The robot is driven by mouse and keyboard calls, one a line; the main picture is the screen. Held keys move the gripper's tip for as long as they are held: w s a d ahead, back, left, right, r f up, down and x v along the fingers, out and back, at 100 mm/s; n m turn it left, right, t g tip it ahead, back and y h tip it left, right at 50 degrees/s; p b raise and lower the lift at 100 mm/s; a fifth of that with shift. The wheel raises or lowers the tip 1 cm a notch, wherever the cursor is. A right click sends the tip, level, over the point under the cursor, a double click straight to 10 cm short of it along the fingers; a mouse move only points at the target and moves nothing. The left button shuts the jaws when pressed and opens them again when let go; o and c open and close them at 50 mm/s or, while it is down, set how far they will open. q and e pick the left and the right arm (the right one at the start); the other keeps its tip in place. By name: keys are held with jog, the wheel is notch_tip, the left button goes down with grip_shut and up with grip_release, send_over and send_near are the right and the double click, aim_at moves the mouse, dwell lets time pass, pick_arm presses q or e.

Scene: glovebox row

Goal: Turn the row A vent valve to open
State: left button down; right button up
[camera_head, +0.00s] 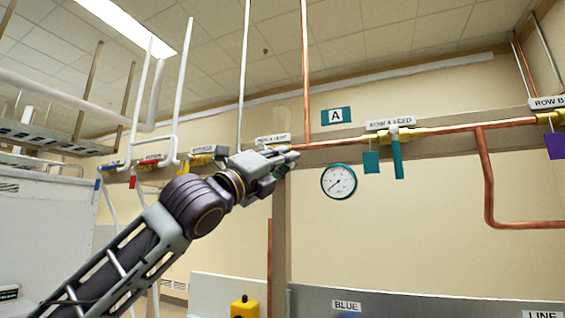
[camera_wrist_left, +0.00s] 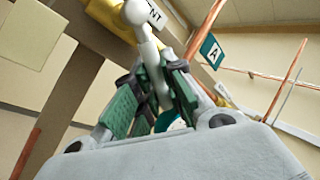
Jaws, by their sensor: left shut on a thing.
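The row A vent valve sits on the wall pipe under a white label (camera_head: 273,139) that reads partly as VENT. In the left wrist view its brass-yellow body (camera_wrist_left: 108,18) is at the top, with a pale grey knob and lever (camera_wrist_left: 147,42) running down from it. My left gripper (camera_head: 289,157) reaches up to the valve and hides most of it in the head view. In the left wrist view the green-padded fingers (camera_wrist_left: 153,88) are shut on the lever, one on each side. My right gripper is in neither view.
Right of the vent valve is the row A feed valve with a teal lever (camera_head: 396,155) and teal tag (camera_head: 371,162). A round gauge (camera_head: 339,181) hangs just below right of my gripper. Copper pipe (camera_head: 485,170) runs right. More valves with coloured tags (camera_head: 132,180) are left.

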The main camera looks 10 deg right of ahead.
pick_arm(q)
jog(key=c, duration=1.5)
grip_release()
jog(key=shift+o, duration=0.2)
jog(key=shift+a, duration=0.1)
jog(key=v, duration=1.2)
jog(key=shift+w+f, duration=0.1)
jog(key=shift+c, duration=0.2)
